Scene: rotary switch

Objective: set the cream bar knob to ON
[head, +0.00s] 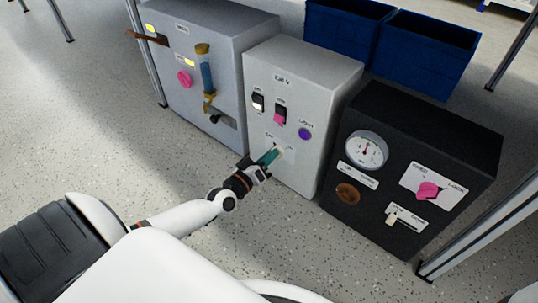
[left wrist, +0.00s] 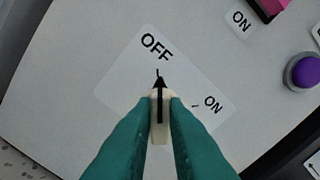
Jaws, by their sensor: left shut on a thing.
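The cream bar knob (left wrist: 158,133) sits on a white label plate (left wrist: 122,82) low on the front of the middle grey box (head: 310,75). In the left wrist view its black pointer is at the OFF mark; the ON mark is to the lower right. My left gripper (left wrist: 158,110) has its teal fingers shut on the knob, one on each side. In the head view my left gripper (head: 269,158) reaches the panel and hides most of the knob. My right gripper is not in view.
A grey box (head: 225,30) stands left, a black box (head: 440,120) right. Blue crates (head: 425,60) stand behind.

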